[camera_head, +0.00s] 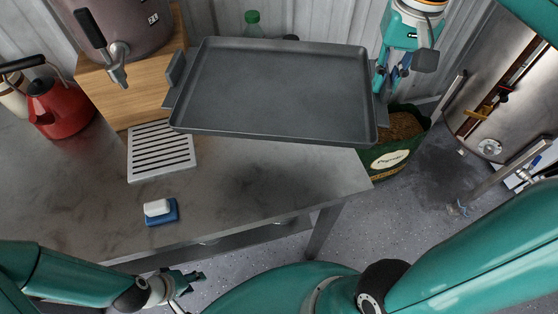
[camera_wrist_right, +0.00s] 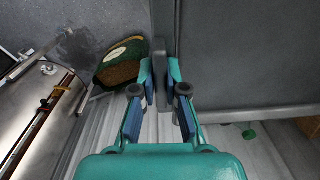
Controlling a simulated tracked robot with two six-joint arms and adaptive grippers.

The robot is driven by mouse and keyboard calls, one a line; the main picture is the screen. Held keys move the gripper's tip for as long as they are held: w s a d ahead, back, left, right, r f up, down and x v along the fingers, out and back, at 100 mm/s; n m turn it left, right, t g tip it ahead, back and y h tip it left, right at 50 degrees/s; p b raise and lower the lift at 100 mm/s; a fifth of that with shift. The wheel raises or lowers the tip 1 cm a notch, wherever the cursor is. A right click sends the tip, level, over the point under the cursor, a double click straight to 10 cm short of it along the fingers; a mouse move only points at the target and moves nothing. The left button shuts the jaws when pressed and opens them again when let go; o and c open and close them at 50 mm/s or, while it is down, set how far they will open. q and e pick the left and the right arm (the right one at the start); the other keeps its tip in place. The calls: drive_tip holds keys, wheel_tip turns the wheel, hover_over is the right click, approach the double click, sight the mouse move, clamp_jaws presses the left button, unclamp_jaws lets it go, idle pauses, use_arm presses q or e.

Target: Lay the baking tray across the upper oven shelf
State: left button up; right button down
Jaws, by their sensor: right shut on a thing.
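The dark grey baking tray (camera_head: 275,90) is in the air above the workbench, nearly level, with an upright handle at each short end. My right gripper (camera_head: 384,82) is shut on the handle at its right end. In the right wrist view the fingers (camera_wrist_right: 160,78) pinch that handle, and the tray (camera_wrist_right: 250,55) extends to the right. My left gripper (camera_head: 184,284) is low at the lower left, apart from the tray, and its finger opening is unclear. The steel barrel stove (camera_head: 510,65) stands at the right with a narrow opening; I cannot make out the upper oven shelf.
The metal workbench (camera_head: 90,205) carries a red kettle (camera_head: 62,108), a slotted grate (camera_head: 160,150), a blue and white sponge (camera_head: 160,211) and an urn (camera_head: 125,25) on a wooden box. A green pellet bag (camera_head: 392,160) stands on the floor between bench and stove.

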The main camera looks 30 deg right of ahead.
drive_tip(key=shift+f+b, duration=0.35)
drive_tip(key=shift+f, duration=0.45)
use_arm(q)
wheel_tip(320, 180, down, 3)
drive_tip(key=shift+b, duration=0.7)
use_arm(e)
wheel_tip(320, 180, down, 20)
drive_tip(key=shift+r, duration=0.1)
drive_tip(key=c, duration=1.7)
unclamp_jaws()
drive_tip(key=shift+f, duration=0.2)
drive_tip(key=o, duration=0.5)
use_arm(q)
drive_tip(key=shift+f, duration=0.1)
use_arm(e)
drive_tip(key=shift+r, duration=0.2)
